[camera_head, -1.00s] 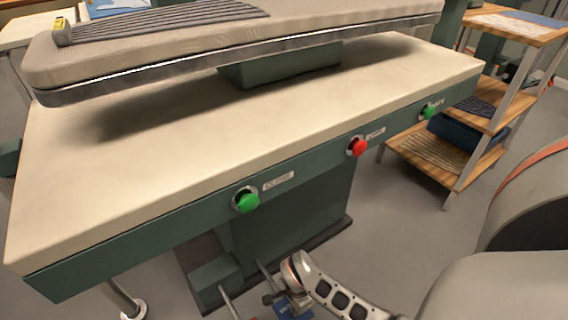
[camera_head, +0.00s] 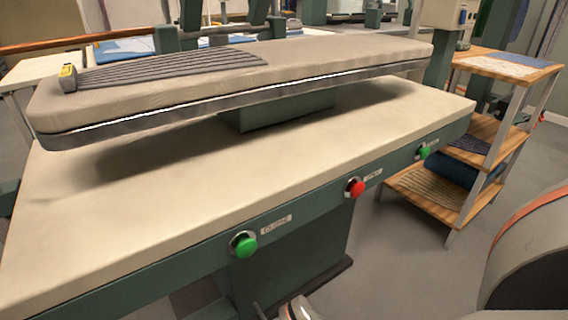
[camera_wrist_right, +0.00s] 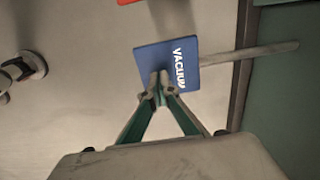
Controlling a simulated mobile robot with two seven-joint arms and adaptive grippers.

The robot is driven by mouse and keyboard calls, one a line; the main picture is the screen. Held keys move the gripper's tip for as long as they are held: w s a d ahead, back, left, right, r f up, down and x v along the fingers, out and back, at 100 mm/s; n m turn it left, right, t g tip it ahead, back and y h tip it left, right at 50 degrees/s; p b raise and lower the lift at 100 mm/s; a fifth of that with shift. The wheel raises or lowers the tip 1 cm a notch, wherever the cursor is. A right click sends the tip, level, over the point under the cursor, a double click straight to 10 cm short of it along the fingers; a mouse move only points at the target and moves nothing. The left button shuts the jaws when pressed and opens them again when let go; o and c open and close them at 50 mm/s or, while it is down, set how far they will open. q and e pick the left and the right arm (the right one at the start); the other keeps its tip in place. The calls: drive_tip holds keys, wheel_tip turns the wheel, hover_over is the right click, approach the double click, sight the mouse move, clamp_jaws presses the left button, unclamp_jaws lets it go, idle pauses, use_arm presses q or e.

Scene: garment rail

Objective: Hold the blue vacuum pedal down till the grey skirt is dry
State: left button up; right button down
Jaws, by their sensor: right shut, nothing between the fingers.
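The grey pleated skirt (camera_head: 172,70) lies flat on the padded upper board of the press in the head view. The blue pedal (camera_wrist_right: 183,62), lettered VACUUM, shows in the right wrist view on a metal bar near the floor. My right gripper (camera_wrist_right: 160,84) is shut and empty, its fingertips over the pedal's lower edge. I cannot tell whether they touch it or how far the pedal is pressed. In the head view the pedal and the gripper's fingers are out of sight. My left gripper is not in view.
The press table (camera_head: 60,240) carries a green button (camera_head: 244,245), a red button (camera_head: 355,188) and another green button (camera_head: 423,152). A wooden shelf (camera_head: 440,190) stands right. An orange-red thing (camera_wrist_right: 128,1) borders the wrist view.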

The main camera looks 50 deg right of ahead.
drive_tip(key=shift+s+f+b, duration=0.2)
drive_tip(key=shift+f+b, duration=0.3)
drive_tip(key=shift+f, duration=0.45)
drive_tip(key=shift+f+b, duration=0.4)
drive_tip(key=shift+f, duration=0.2)
drive_tip(key=shift+w+f, duration=0.15)
drive_tip(key=shift+f, duration=0.4)
wheel_tip(320, 180, down, 3)
idle(0.7)
idle(1.9)
